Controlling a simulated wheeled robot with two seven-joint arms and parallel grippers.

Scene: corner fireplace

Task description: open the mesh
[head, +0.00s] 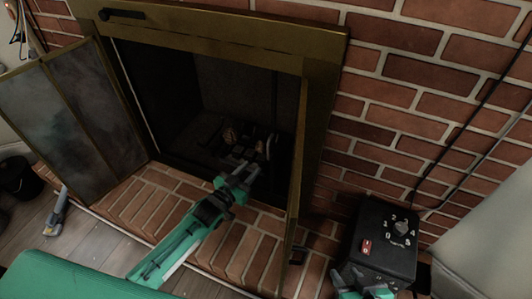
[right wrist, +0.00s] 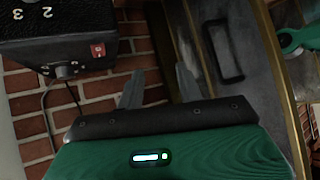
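The fireplace has a brass frame (head: 215,32) and a dark opening. I cannot clearly make out the mesh against the dark interior. The glass doors on the left (head: 85,120) are folded outward. The right door (head: 297,165) stands open, seen nearly edge-on. My left gripper (head: 250,168) is at the front of the opening, left of the right door, with its fingers apart and nothing visible between them. My right gripper (right wrist: 158,88) is open and empty outside the right door; it shows at the bottom of the head view (head: 362,290). A dark handle (right wrist: 223,50) is on the door panel in the right wrist view.
A black control box (head: 380,240) with a numbered dial and red switch stands right of the right door, near my right gripper. A brick hearth (head: 160,205) runs along the front. A brick wall (head: 400,100) with hanging cables is at the right.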

